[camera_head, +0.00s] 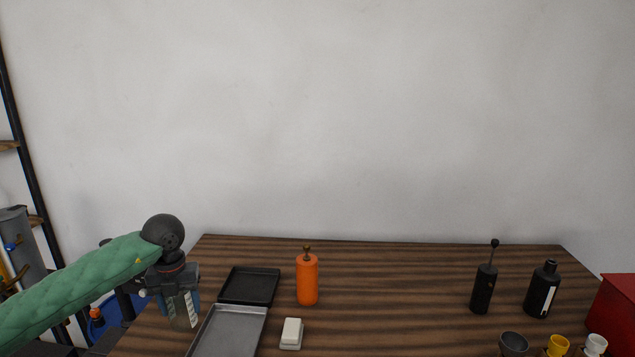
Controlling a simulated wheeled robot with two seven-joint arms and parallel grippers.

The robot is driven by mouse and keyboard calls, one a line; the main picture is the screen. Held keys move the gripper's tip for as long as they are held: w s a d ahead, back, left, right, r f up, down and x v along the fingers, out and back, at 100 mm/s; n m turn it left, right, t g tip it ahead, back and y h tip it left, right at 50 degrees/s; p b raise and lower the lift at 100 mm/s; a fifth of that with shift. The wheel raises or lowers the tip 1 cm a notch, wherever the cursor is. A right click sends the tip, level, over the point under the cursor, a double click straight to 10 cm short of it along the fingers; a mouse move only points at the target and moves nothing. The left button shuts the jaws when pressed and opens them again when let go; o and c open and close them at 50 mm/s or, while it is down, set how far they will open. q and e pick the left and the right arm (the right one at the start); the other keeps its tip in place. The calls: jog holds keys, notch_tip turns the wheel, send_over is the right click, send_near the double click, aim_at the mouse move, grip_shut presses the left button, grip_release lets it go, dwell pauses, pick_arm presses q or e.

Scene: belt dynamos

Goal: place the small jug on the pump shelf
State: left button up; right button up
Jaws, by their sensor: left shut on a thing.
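My left gripper (183,310) points down at the left end of the wooden table, left of the two trays. It is shut on a small, partly see-through vessel, apparently the small jug (184,323), which the fingers largely cover. I cannot tell whether its base touches the table. A dark rack with wooden shelves (36,221) stands at the far left, cut by the frame edge. I cannot tell whether it is the pump shelf. My right gripper is out of view.
A black tray (250,285) and a grey metal tray (230,333) lie beside the gripper. An orange mill (307,280), white block (291,333), dark mill (484,290), black bottle (541,290) and several cups stand rightward. The table's middle is clear.

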pick_arm(q)
jog(key=m, duration=1.2)
jog(key=shift+d+f+m, duration=0.15)
jog(key=shift+m, duration=0.15)
jog(key=m, duration=0.6)
jog(key=shift+d+f+m, duration=0.3)
jog(key=shift+m, duration=0.1)
jog(key=m, duration=0.4)
jog(key=d+m, duration=0.1)
jog(key=shift+s+f+m, duration=0.15)
jog(key=shift+f+m, duration=0.2)
jog(key=shift+m, duration=0.05)
jog(key=m, duration=0.2)
jog(key=d+m, duration=0.1)
jog(key=m, duration=0.2)
jog(key=shift+s+d+f+m, duration=0.15)
jog(key=shift+f+m, duration=0.25)
jog(key=s+d+f+m, duration=0.1)
jog(key=d+f+m, duration=0.2)
jog(key=d+m, duration=0.4)
jog(key=shift+s+d, duration=0.4)
jog(key=shift+d, duration=0.4)
jog(key=shift+f, duration=0.1)
